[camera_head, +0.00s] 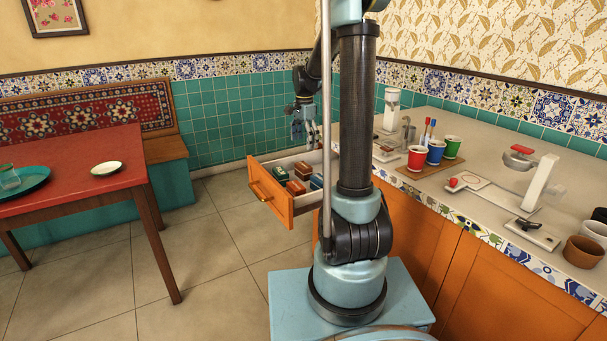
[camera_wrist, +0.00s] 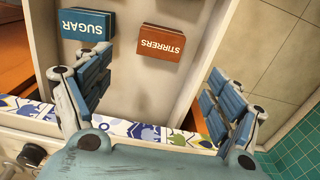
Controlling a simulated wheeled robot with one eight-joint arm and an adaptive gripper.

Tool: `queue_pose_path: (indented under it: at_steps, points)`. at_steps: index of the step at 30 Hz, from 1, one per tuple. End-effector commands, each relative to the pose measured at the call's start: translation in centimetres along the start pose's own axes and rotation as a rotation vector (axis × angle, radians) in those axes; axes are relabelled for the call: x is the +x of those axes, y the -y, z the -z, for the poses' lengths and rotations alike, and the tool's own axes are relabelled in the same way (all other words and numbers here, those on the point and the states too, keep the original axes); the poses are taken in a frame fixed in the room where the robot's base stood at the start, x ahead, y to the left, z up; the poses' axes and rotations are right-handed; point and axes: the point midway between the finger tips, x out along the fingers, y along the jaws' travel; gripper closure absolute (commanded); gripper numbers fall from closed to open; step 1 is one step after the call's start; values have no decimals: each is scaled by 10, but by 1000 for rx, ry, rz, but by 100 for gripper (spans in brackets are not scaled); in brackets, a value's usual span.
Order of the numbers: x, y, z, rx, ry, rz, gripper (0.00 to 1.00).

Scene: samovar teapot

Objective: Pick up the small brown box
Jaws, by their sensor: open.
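A small brown box (camera_wrist: 162,43) marked STIRRERS lies in the open drawer in the wrist view, ahead of my gripper (camera_wrist: 155,66) and between the lines of its two fingers. My gripper is open and empty; nothing touches its blue pads. A blue box (camera_wrist: 87,23) marked SUGAR lies left of the brown one. In the head view, my gripper (camera_head: 304,130) hangs above the drawer (camera_head: 272,195). Two brown boxes show there, one farther back (camera_head: 303,170) and one nearer (camera_head: 295,187). I cannot tell which carries the STIRRERS label.
A teal box (camera_head: 280,173) and a partly hidden one (camera_head: 316,181) share the drawer. The counter (camera_head: 470,125) beside it holds cups (camera_head: 417,158) and a scale-like device (camera_head: 535,180). A red table (camera_head: 75,170) stands at left, with clear floor between.

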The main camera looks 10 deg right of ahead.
Motion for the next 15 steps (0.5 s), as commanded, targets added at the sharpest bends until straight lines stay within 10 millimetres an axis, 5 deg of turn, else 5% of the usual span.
queue_pose_path:
  at_steps: [15]
  points:
    - [77,0,0,-1,0,0,15]
